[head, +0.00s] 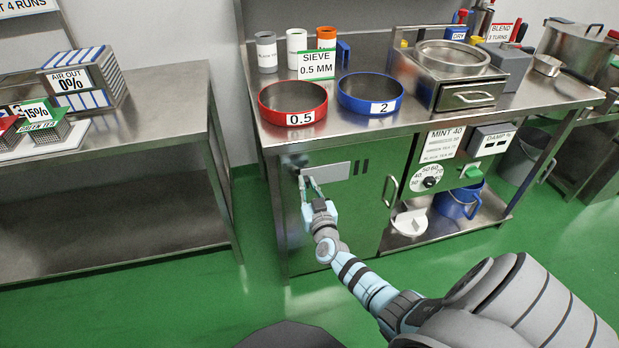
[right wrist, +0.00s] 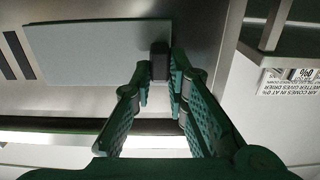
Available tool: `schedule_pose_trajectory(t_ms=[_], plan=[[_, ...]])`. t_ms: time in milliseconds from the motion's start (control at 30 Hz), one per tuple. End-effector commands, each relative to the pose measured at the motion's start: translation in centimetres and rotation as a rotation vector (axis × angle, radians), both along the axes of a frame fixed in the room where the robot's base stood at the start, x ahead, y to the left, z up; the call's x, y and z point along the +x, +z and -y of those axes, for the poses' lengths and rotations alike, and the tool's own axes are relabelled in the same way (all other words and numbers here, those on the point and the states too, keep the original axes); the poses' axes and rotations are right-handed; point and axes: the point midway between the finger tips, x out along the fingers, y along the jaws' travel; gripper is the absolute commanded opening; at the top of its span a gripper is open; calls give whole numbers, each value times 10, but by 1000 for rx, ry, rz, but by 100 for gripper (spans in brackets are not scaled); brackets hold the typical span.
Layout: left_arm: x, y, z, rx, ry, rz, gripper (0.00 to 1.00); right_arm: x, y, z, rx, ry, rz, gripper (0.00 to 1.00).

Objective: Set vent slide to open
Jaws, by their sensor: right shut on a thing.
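The vent slide (head: 327,171) is a pale grey plate on the upper front of the steel cabinet. It also shows in the right wrist view (right wrist: 90,52), with a small dark knob (right wrist: 160,60) at one end. Dark vent slots (head: 361,167) show uncovered beside the plate, to its right in the head view; they also show in the right wrist view (right wrist: 18,55). My right gripper (head: 308,181) is at the plate's left end, its fingers (right wrist: 161,72) shut around the knob. My left gripper is out of view.
A cabinet door handle (head: 390,190) and a dial (head: 430,182) are to the right. A red sieve (head: 293,97) and a blue sieve (head: 370,86) stand on the counter above. The green floor (head: 250,300) in front is clear. Another steel table (head: 150,115) stands at left.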

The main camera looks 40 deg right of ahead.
Motion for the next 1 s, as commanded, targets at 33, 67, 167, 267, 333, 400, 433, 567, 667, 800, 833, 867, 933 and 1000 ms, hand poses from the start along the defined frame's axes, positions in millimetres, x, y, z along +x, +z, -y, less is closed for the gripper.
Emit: schedule_pose_trajectory(t_ms=[33,67,167,267,333,400,433,567,667,800,833,867,933,1000], plan=[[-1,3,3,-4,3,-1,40,2,1,-6,2,-1,-1,0],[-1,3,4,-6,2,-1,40,4,1,-9,1,-1,-1,0],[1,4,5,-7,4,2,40,7,0,-16,0,0,0,0],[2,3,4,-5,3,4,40,8,-1,-19,-2,2,-1,0],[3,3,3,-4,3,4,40,9,-1,-20,-2,4,-1,0],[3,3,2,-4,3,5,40,9,-1,-21,-1,6,-2,0],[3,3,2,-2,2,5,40,9,-1,-21,-1,6,-1,0],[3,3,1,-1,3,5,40,10,-1,-21,-1,7,-1,32],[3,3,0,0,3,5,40,9,-1,-20,-1,5,0,35],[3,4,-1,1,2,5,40,8,-1,-19,-1,3,1,35],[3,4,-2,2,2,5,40,8,0,-19,-1,3,1,35],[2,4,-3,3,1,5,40,8,0,-19,-1,3,1,35],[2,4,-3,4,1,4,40,5,-1,-21,0,3,1,35],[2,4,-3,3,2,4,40,-4,-1,-25,0,4,1,35]])
